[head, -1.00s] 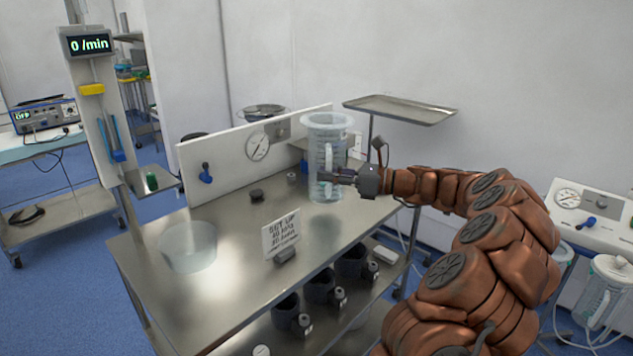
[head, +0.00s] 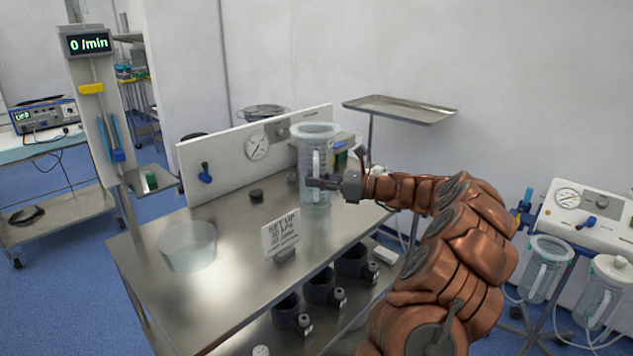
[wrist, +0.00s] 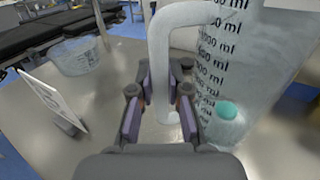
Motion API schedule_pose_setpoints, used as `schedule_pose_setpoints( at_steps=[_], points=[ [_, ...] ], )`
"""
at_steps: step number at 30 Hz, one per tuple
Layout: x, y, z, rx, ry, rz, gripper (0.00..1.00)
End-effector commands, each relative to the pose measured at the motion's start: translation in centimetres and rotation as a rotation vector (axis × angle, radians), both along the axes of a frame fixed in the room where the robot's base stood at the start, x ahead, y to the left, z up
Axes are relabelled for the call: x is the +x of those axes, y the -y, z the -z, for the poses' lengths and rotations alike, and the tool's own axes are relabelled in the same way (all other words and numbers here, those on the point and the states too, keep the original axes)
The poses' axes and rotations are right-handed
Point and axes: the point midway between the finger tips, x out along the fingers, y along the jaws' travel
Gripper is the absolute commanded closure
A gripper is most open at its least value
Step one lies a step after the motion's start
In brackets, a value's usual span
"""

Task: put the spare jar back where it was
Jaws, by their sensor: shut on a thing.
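The clear graduated jar (head: 315,152) is upright over the right part of the steel table, in front of the white back panel. My gripper (head: 318,183) is shut on its handle. In the wrist view the handle (wrist: 161,70) stands between my fingers (wrist: 160,108), and the jar body (wrist: 250,75) with its ml marks fills the right side. A teal-topped part (wrist: 228,110) shows inside or through the jar's wall. I cannot tell whether the jar's base touches the table.
The steel table (head: 225,225) carries a clear bowl (head: 187,247), a printed sign (head: 280,234) and a small dark knob (head: 256,195). Its back panel (head: 228,157) has a gauge. Two other jars (head: 545,268) (head: 600,292) hang on a stand at right. A tray (head: 400,109) stands behind.

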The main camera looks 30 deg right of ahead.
Motion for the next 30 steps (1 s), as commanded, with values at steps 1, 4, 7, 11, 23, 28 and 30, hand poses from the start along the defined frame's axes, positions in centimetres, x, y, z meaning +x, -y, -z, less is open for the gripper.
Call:
schedule_pose_setpoints(
  at_steps=[1, 4, 7, 11, 23, 28, 30],
  points=[
    [0.0, 0.0, -0.1, 0.000, 0.001, 0.000, 1.00],
    [0.0, 0.0, 0.0, 0.001, 0.001, 0.000, 1.00],
    [0.0, 0.0, 0.2, 0.001, 0.001, 0.000, 1.00],
    [0.0, 0.0, 0.3, -0.001, -0.001, 0.000, 0.73],
    [0.0, 0.0, 0.3, 0.001, -0.001, 0.000, 0.59],
    [-0.5, 0.5, 0.0, 0.000, 0.000, 0.001, 0.59],
    [-1.2, 1.1, 0.0, 0.000, 0.000, 0.002, 0.59]
  ],
)
